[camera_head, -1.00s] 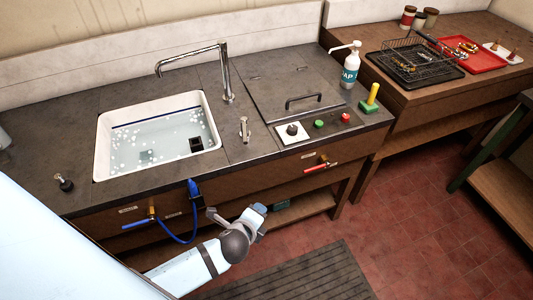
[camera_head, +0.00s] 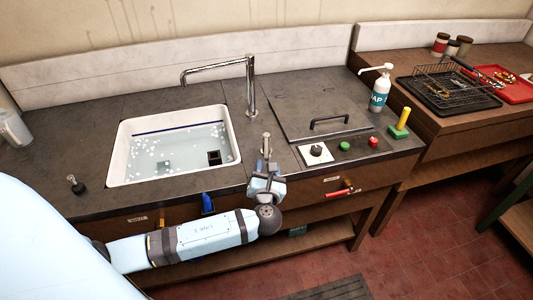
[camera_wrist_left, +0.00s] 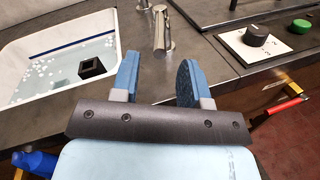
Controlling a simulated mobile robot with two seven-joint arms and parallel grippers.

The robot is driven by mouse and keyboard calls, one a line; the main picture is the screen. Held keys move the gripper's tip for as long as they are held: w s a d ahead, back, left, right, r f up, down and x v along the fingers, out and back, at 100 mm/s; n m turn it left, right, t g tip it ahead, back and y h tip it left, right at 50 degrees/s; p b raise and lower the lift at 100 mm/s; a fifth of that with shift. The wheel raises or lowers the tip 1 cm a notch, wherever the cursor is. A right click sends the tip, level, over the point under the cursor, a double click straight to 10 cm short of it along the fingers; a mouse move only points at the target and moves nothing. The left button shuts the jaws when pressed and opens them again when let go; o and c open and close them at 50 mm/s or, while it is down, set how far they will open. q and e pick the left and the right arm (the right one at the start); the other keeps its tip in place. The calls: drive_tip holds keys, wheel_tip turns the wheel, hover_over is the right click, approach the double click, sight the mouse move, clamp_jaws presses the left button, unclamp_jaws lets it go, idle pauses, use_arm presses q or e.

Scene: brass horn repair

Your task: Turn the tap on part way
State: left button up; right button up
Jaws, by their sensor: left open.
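The chrome tap (camera_head: 251,85) stands behind the sink, its spout reaching left over the basin. A small chrome lever post (camera_head: 266,145) stands on the counter right of the sink; it also shows in the left wrist view (camera_wrist_left: 163,32). My left gripper (camera_head: 266,168) is at the counter's front edge, just in front of this post. In the left wrist view my left gripper (camera_wrist_left: 158,72) has its two blue fingers apart with nothing between them, and the post is beyond the fingertips. No running water is visible at the spout. My right gripper is not in view.
The white sink (camera_head: 118,150) holds water with floating suds and a dark block. To the right are a knob (camera_head: 316,150), green button (camera_head: 344,146) and red button (camera_head: 373,141), a lidded panel and a soap bottle (camera_head: 380,92). A red-handled valve (camera_head: 341,192) projects from the counter front.

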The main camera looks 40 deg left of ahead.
sight(267, 152)
use_arm(q)
drive_tip(key=x, duration=0.6)
drive_tip(key=shift+a, duration=0.1)
drive_tip(key=shift+c, duration=0.4)
clamp_jaws()
